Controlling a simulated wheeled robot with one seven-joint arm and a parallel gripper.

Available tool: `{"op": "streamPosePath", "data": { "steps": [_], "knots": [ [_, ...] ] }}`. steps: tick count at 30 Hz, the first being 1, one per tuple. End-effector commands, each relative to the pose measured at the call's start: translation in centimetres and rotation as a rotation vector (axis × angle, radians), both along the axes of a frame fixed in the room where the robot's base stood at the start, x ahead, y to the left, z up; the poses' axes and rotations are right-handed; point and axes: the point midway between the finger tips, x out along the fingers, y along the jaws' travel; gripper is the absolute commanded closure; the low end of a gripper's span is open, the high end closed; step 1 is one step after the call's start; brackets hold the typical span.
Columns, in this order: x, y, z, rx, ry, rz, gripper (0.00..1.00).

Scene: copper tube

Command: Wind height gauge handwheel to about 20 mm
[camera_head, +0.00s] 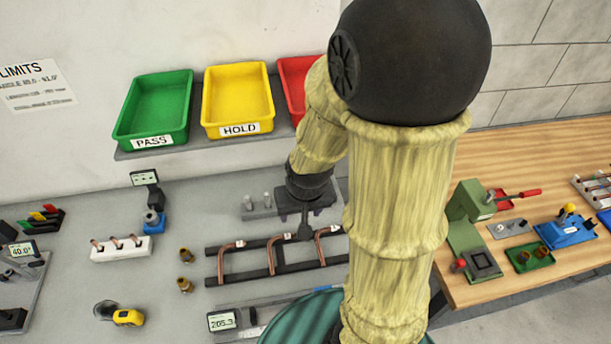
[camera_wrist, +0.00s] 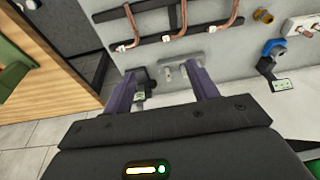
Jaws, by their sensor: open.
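My gripper (camera_head: 305,208) is over the grey bench behind the copper tube rack, partly hidden by my arm in the head view. In the wrist view my gripper (camera_wrist: 163,72) has its two purple fingers wide apart with nothing held. A small dark device with a little display (camera_wrist: 140,97) shows beside the left finger; it may be the height gauge, and its handwheel and reading cannot be made out. A grey plate with small posts (camera_head: 252,208) lies near the gripper; its posts (camera_wrist: 182,70) show between the fingers. Contact with the fingers is not visible.
The black rack (camera_head: 243,276) with bent copper tubes is in front of my gripper. A blue device (camera_head: 153,222) with a raised display (camera_head: 145,178) and a white tube block (camera_head: 120,249) stand left. Green (camera_head: 118,132), yellow (camera_head: 205,120) and red bins sit on a shelf behind.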

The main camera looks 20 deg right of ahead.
Motion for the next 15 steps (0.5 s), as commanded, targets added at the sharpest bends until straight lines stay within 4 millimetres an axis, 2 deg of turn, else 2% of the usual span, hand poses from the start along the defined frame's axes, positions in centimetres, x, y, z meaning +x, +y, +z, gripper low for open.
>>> {"op": "streamPosePath", "data": {
  "steps": [1, 5, 15],
  "knots": [
    [0.3, -0.4, 0.6, 0.014, 0.005, -0.043, 0.41],
    [1.4, -1.1, -1.6, 0.061, -0.006, -0.156, 0.41],
    [3.2, -2.0, -9.6, 0.298, -0.046, -0.538, 0.41]
  ]
}}
